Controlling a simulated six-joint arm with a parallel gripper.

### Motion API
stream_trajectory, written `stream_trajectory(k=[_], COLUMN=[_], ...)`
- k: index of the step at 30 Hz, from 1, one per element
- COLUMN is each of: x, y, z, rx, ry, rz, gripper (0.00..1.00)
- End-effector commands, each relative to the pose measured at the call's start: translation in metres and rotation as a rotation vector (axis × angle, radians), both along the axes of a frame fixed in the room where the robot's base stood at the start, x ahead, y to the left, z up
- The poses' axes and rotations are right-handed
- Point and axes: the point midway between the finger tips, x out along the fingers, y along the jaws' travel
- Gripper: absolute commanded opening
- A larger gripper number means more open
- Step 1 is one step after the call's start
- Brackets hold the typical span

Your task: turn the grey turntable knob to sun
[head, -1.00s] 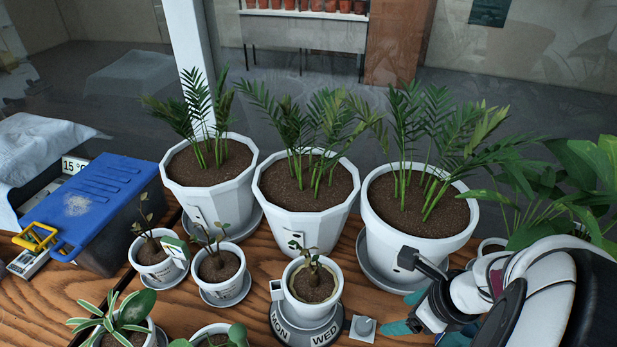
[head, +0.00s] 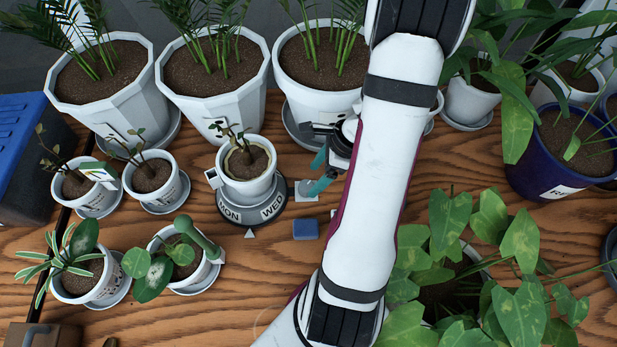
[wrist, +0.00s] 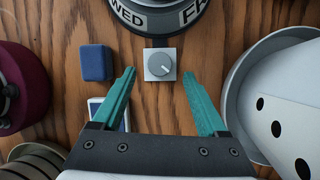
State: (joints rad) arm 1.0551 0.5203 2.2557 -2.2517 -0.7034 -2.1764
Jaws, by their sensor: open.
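The grey knob (wrist: 160,65) sits on a small square plate beside the turntable. Its pale pointer line aims to the lower right in the wrist view. In the head view the knob (head: 302,188) is partly covered by a teal finger. The wrist view shows WED and part of another label on the turntable rim (wrist: 160,20). No sun label is readable. My gripper (wrist: 159,75) is open, with one teal finger on each side of the knob, apart from it.
A blue block (head: 305,229) lies in front of the knob; it is left of the fingers in the wrist view (wrist: 97,62). A white triangle marker (head: 250,234) lies before the turntable. Large palm pots (head: 320,100) stand behind. A white saucer (wrist: 238,95) is close on the right.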

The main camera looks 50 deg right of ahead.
Motion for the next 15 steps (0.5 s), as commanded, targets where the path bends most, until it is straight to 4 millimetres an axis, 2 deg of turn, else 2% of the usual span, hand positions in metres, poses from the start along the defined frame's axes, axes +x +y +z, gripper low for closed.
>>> stream_trajectory(k=[3,6,15], x=[0.006,0.009,0.010], y=[0.007,0.009,0.011], z=[-0.021,-0.031,-0.037], rx=[0.002,0.001,-0.001], ry=[0.002,0.001,0.000], rz=[0.000,-0.001,0.000], gripper=[0.76,0.76,0.76])
